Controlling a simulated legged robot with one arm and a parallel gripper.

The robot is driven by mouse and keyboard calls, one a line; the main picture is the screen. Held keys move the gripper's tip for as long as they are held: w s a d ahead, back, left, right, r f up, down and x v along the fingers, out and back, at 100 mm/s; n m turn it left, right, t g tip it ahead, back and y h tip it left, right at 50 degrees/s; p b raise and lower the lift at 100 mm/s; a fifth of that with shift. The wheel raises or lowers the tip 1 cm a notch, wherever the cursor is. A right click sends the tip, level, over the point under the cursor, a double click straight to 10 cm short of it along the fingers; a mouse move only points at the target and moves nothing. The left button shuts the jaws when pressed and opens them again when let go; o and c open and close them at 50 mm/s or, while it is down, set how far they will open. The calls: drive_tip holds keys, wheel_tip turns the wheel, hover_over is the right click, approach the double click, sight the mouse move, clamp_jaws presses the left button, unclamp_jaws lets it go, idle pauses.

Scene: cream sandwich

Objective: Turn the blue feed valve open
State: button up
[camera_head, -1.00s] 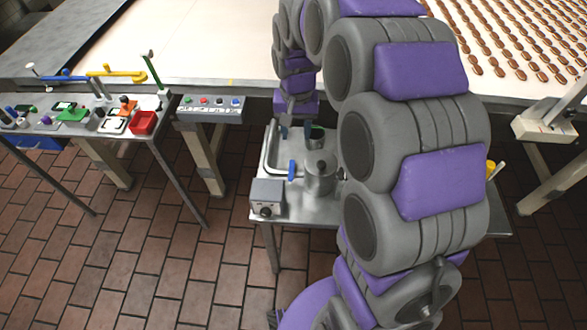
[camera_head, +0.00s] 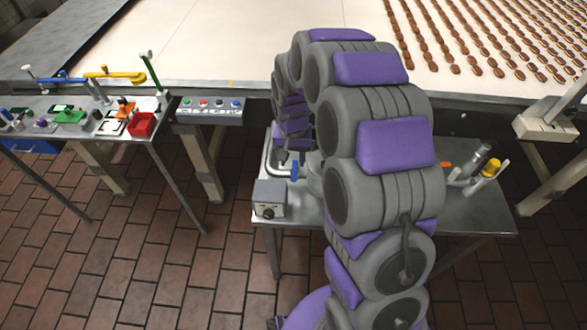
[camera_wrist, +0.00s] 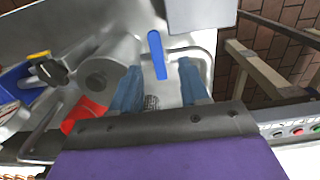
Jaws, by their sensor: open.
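The blue feed valve handle (camera_wrist: 157,52) shows in the wrist view as a short upright bar. Its lower end appears between the two blue fingertips of my gripper (camera_wrist: 160,68), with a gap on each side. My gripper is open and holds nothing. In the head view the blue handle (camera_head: 294,172) stands just right of a grey box on the small metal table (camera_head: 262,218). There my arm hides much of the table and most of the gripper. The depth between fingers and handle is hard to judge.
The grey box (camera_head: 269,197) stands at the table's front left corner. In the wrist view a metal cylinder (camera_wrist: 103,72), a blue container (camera_wrist: 22,85) and a red part (camera_wrist: 82,114) lie left of the fingers. A button panel (camera_head: 210,105) is at the conveyor edge.

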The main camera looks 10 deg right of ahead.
sight(296, 171)
wheel_tip(296, 171, down, 4)
drive_tip(key=shift+b, duration=0.35)
drive_tip(key=shift+d+f, duration=0.45)
drive_tip(key=shift+d, duration=0.1)
